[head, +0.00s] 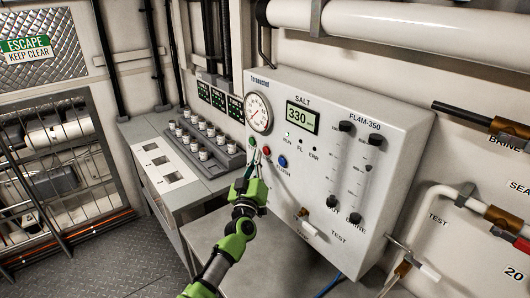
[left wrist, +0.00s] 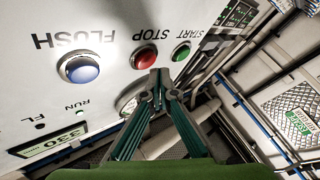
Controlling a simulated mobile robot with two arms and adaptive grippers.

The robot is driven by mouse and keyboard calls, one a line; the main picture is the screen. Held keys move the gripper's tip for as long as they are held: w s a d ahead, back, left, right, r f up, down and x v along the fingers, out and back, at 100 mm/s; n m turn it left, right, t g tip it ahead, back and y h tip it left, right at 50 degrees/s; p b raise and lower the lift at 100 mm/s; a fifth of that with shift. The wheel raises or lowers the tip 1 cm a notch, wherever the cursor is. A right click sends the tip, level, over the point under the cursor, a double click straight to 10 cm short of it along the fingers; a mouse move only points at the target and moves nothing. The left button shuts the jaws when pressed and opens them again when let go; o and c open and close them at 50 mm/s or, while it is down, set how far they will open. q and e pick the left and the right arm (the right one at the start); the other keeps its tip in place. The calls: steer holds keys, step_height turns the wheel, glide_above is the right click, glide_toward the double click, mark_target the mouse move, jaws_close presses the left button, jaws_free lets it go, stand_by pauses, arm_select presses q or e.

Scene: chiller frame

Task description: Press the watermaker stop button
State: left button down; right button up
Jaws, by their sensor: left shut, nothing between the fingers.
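The red stop button (head: 266,150) is on the front of the white watermaker panel (head: 330,165), between the green start button (head: 252,142) and the blue flush button (head: 282,161). In the left wrist view the red button (left wrist: 143,57) sits under the upside-down STOP label. My left gripper (head: 257,162) is shut and empty, in front of the panel just below the red button. In the left wrist view its fingertips (left wrist: 160,78) show close beside the red button's lower right edge. I cannot tell whether they touch the panel. My right gripper is not in view.
The panel also bears a round gauge (head: 257,113), a display (head: 302,118) reading 330 and two flow tubes with knobs. A grey bench (head: 205,170) with a rack of several vials (head: 200,137) stands to the left. Pipes and a valve are at the right.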

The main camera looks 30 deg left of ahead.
arm_select(q)
steer(key=shift+w, duration=0.15)
steer(key=shift+w+d, duration=0.15)
steer(key=shift+w, duration=0.1)
steer(key=shift+w+d, duration=0.2)
steer(key=shift+w, duration=0.2)
stand_by(0.7)
steer(key=shift+s, duration=0.1)
stand_by(0.3)
steer(key=shift+s+a, duration=0.3)
steer(key=shift+s, duration=0.4)
